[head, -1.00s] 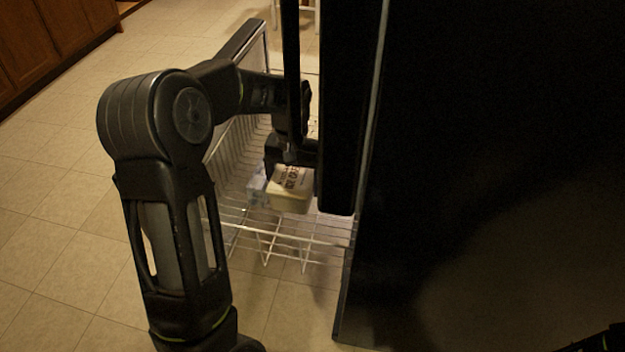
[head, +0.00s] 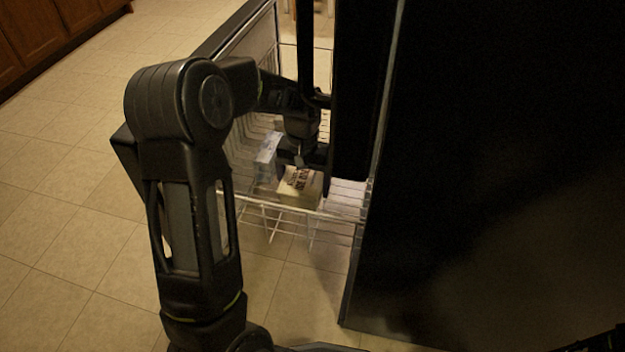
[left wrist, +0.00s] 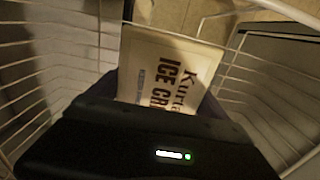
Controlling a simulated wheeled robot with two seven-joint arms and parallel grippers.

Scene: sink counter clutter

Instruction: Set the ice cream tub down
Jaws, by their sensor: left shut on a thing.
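The ice cream tub (head: 299,188) is a small cream-coloured box with dark lettering on its lid. It is inside the white wire freezer basket (head: 262,216), near the basket's front wires. In the left wrist view the tub (left wrist: 165,68) shows its printed lid close in front of my gripper. My left gripper (head: 302,164) reaches down from the left and is shut on the tub. I cannot tell whether the tub's bottom touches the basket floor. In the head view my right gripper cannot be made out; only a dark piece shows at the bottom right corner.
A pale blue-white box (head: 267,157) stands in the basket just left of the tub. A large black appliance panel (head: 490,180) fills the right side. The tiled floor (head: 70,220) is clear on the left, with wooden cabinets (head: 40,40) at the back left.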

